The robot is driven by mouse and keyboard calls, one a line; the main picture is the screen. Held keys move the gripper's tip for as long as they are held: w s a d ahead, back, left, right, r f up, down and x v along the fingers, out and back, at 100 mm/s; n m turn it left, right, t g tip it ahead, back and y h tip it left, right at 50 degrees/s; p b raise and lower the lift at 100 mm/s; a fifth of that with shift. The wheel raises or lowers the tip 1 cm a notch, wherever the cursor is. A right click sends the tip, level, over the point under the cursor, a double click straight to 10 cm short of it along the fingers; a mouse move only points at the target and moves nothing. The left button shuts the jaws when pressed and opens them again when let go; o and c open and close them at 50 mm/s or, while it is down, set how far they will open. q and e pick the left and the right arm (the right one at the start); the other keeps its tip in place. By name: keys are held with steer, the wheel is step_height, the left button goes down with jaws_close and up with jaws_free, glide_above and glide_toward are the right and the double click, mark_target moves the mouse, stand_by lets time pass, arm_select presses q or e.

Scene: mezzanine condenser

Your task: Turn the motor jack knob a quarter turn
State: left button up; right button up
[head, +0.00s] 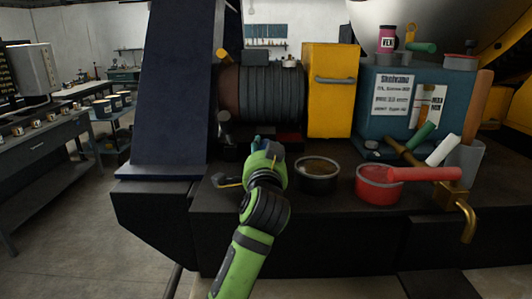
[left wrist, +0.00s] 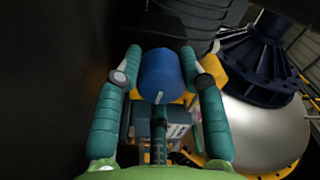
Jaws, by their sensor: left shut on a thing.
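The motor jack knob (left wrist: 160,76) is a round blue knob with a short white mark on its face, in the middle of the left wrist view. The fingers of my left gripper (left wrist: 160,62) lie on both sides of it and are shut on it. In the head view my left gripper (head: 268,150) is at the front of the bench, just below the dark ribbed motor (head: 262,92). There the gripper mostly hides the knob. The white mark appears roughly upright in the left wrist view, leaning slightly. My right gripper is not in view.
A dark bowl (head: 318,178) stands close to the right of my left gripper. A red pot (head: 379,188) with a long handle is farther right, near a brass pipe (head: 467,220). A yellow box (head: 331,90) and a blue-grey box (head: 400,110) stand behind. A dark blue panel (head: 178,90) rises at left.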

arm_select(q)
steer(key=shift+a, duration=0.1)
steer(key=o, duration=0.9)
steer(key=shift+a, duration=0.1)
steer(key=shift+c, duration=0.2)
